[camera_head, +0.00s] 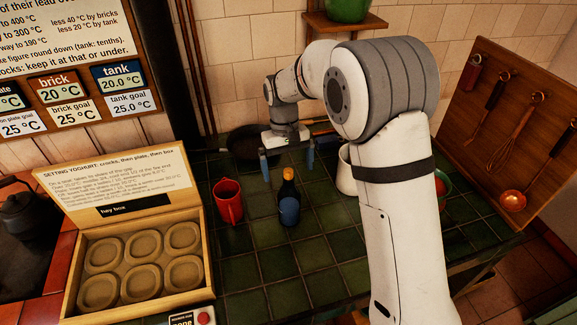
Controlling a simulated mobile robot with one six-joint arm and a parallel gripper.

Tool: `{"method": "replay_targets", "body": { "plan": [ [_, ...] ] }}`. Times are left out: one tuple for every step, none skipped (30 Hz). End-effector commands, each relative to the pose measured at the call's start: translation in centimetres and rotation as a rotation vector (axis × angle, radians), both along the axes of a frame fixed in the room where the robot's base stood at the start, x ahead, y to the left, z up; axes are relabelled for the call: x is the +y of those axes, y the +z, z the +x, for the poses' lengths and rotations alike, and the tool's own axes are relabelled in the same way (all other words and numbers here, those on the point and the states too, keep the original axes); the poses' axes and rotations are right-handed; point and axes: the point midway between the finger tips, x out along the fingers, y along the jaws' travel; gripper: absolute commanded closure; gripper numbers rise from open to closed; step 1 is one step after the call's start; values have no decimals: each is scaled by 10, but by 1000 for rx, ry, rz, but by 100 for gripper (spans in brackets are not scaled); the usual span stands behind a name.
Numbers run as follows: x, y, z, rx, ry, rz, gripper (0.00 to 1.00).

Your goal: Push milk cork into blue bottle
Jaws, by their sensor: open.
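A bottle with a dark neck and a blue lower body (289,211) stands upright on the green tiles near the middle of the view. A small orange-yellow top (288,172) shows at its mouth; I cannot tell whether this is the milk cork or how deep it sits. My gripper (287,164) points down with its two blue-grey fingers apart. In the picture it is just above and behind the bottle top, with nothing visible between the fingers. I cannot tell the exact depth between them.
A red mug (228,201) stands left of the bottle. A dark pan (246,145) lies behind, and a white vessel (346,172) is partly hidden by my arm. An open hay box (140,270) is at left. Tiles in front of the bottle are clear.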

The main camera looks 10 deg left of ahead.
Motion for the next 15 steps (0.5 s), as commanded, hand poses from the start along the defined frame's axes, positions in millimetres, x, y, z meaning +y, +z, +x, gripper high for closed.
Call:
{"method": "replay_targets", "body": {
  "plan": [
    [1, 1, 2, 0, 0, 0, 0],
    [1, 1, 2, 0, 0, 0, 0],
    [2, 1, 3, 0, 0, 0, 0],
    [2, 0, 4, 0, 0, 0, 0],
    [3, 0, 5, 1, 0, 0, 0],
    [3, 0, 6, 1, 0, 0, 0],
    [4, 0, 7, 1, 0, 0, 0],
    [4, 0, 7, 1, 0, 0, 0],
    [5, 1, 9, 0, 0, 0, 0],
    [5, 1, 9, 0, 0, 0, 0],
    [6, 1, 10, 0, 0, 0, 0],
    [6, 1, 11, 0, 0, 0, 0],
    [7, 0, 12, 0, 0, 0, 0],
    [7, 0, 13, 0, 0, 0, 0],
    [8, 0, 14, 0, 0, 0, 0]
  ]
}}
